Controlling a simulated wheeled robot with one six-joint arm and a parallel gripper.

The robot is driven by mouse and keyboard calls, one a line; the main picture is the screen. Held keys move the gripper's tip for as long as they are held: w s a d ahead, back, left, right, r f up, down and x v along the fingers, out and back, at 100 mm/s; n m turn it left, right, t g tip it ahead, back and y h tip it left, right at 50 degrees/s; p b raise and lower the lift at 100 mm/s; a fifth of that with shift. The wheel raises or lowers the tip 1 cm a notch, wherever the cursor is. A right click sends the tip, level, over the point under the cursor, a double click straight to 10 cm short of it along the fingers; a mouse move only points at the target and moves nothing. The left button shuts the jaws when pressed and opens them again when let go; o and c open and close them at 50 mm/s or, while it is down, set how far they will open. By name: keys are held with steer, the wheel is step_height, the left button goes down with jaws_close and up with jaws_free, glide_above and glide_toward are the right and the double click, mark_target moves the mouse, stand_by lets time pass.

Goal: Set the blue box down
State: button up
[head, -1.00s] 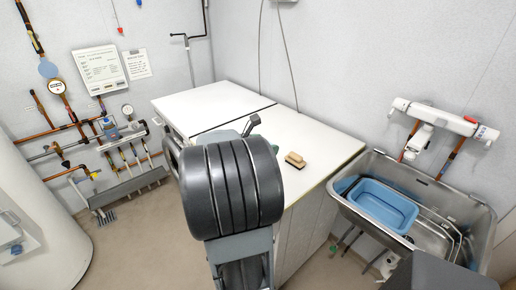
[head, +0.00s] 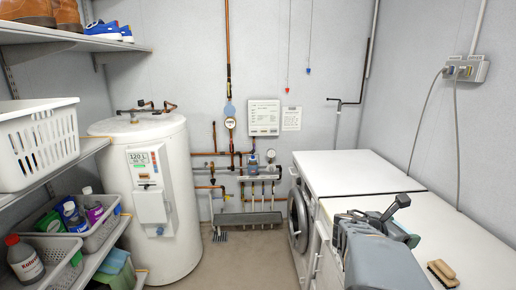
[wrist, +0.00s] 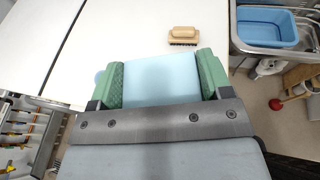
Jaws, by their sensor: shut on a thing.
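The light blue box (wrist: 162,82) sits between the two green-padded fingers of my gripper (wrist: 160,68) in the wrist view. The pads touch its left and right sides, and the gripper is shut on it. The box is over the white worktop (wrist: 105,40); I cannot tell how much gap lies beneath it. In the head view my gripper (head: 372,218) is over the near part of the white tops (head: 355,170), and the box is hidden behind my arm.
A wooden brush (head: 442,273) lies on the worktop, right of my arm; it also shows ahead of the box in the wrist view (wrist: 183,33). A blue basin (wrist: 266,28) is in the metal sink at right. Shelves with a white basket (head: 38,145) stand left. The far worktop is clear.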

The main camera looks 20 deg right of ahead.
steer(key=w+a+f+n+t+y, duration=0.2)
steer(key=w+a+f+n+t, duration=0.25)
steer(key=w+a, duration=0.35)
steer(key=w+a+f+n+t+y, duration=0.1)
steer(key=w+a+f+n+t, duration=0.25)
steer(key=w+a+t, duration=0.55)
steer(key=w+a+f+n+y, duration=0.3)
steer(key=a, duration=0.6)
steer(key=w+a+f+n+t+y, duration=0.1)
steer(key=w+a+f+n+y, duration=0.3)
steer(key=a, duration=0.5)
steer(key=shift+a+p, duration=0.3)
steer(key=shift+p, duration=0.1)
